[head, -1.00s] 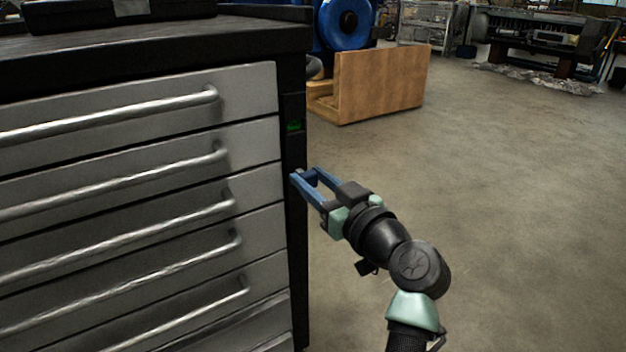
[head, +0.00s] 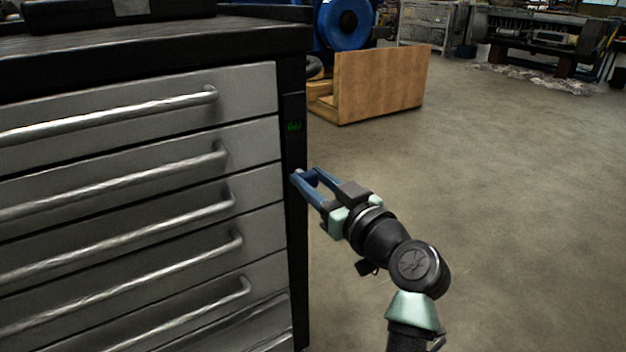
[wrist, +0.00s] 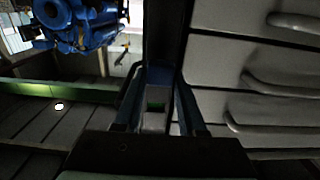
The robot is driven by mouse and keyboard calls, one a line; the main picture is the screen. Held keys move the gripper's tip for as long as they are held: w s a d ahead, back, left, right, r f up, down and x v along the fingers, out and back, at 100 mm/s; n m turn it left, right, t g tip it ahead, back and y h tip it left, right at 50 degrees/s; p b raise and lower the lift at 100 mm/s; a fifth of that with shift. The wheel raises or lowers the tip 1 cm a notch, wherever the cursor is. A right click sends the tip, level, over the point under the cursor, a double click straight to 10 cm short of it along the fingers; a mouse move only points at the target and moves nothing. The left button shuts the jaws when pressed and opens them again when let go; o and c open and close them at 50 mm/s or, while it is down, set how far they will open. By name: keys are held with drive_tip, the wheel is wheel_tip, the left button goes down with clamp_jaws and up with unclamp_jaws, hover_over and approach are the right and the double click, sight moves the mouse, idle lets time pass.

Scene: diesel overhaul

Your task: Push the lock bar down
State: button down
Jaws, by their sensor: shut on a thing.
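The lock bar (head: 296,225) appears to be the narrow black upright strip along the right front edge of the grey drawer cabinet. It also shows as a dark strip at the top middle of the wrist view (wrist: 163,30). A small green mark (head: 293,127) sits on it above my gripper. In the wrist view, the fingers (wrist: 158,92) stand on both sides of a small pale piece with a green patch. The exact contact at the fingertips is too dark to tell.
The drawer cabinet (head: 255,145) has several long silver handles protruding, close left of my gripper. A wooden crate (head: 380,85) and a blue machine (head: 345,22) stand behind. The concrete floor to the right is clear.

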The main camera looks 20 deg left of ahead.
drive_tip(key=shift+f+b, duration=1.25)
drive_tip(key=shift+f, duration=0.15)
drive_tip(key=shift+c, duration=2.4)
unclamp_jaws()
drive_tip(key=p+v, duration=0.4)
drive_tip(key=v, duration=0.9)
